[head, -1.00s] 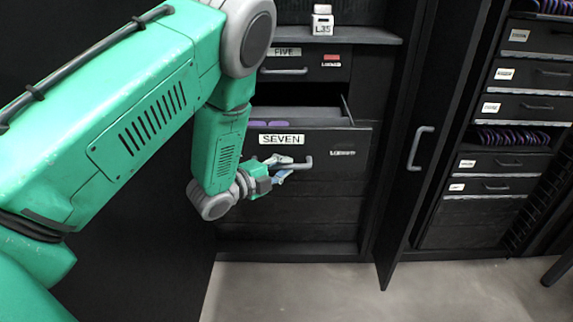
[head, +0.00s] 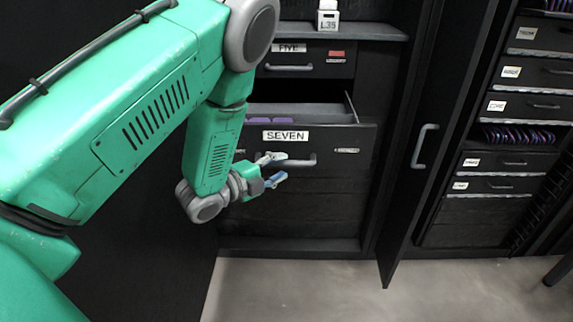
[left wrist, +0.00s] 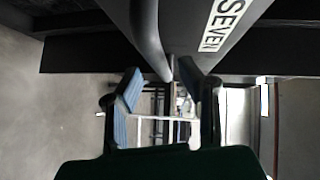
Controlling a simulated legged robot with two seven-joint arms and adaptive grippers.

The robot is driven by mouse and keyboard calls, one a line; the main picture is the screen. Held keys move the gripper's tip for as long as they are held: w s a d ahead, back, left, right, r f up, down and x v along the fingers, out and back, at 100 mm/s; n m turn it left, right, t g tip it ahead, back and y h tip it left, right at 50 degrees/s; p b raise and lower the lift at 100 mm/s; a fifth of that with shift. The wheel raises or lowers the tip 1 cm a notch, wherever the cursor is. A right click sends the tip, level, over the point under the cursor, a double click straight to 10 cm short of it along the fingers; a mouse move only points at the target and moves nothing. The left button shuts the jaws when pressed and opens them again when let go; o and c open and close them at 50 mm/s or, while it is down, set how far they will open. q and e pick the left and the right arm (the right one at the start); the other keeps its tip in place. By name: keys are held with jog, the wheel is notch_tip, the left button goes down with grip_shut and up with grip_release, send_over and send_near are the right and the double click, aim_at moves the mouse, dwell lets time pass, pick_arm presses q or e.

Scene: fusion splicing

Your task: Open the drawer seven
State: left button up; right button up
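Drawer seven (head: 330,150), black with a white SEVEN label (head: 285,135), stands pulled out of the cabinet, and its open top shows in the head view. Its grey bar handle (head: 300,162) is below the label. My left gripper (head: 277,170) is at the handle's left end, fingers apart, with nothing held. In the left wrist view the open fingers of my left gripper (left wrist: 168,92) show with a gap between them. The handle (left wrist: 150,38) comes down from the top and ends near the fingertips. Whether a finger touches it, I cannot tell. My right gripper is not in view.
Drawer five (head: 310,65) is shut above drawer seven. Purple items (head: 272,121) lie inside drawer seven. A small white L35 container (head: 328,17) stands on the shelf above. A black cabinet door (head: 415,150) stands open at the right. The floor (head: 330,285) in front is clear.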

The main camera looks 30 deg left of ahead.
pick_arm(q)
jog(key=v, duration=0.9)
jog(key=shift+a, duration=0.25)
jog(key=shift+f, duration=0.1)
jog(key=s+d+f+n+g+y, duration=0.2)
jog(key=s+f+n+g, duration=0.15)
jog(key=f+n, duration=0.45)
jog(key=s+d+f+n+g+y, duration=0.1)
jog(key=s+d+f+n+g, duration=0.2)
jog(key=s, duration=0.7)
jog(key=s+d+f+n+g+y, duration=0.1)
jog(key=s+d+f+n+g, duration=0.3)
jog(key=s+f+n+g, duration=0.3)
jog(key=s+f+g, duration=0.2)
jog(key=s+f, duration=0.1)
jog(key=f, duration=0.2)
jog(key=shift+s+d+n, duration=0.3)
jog(key=shift+s, duration=0.05)
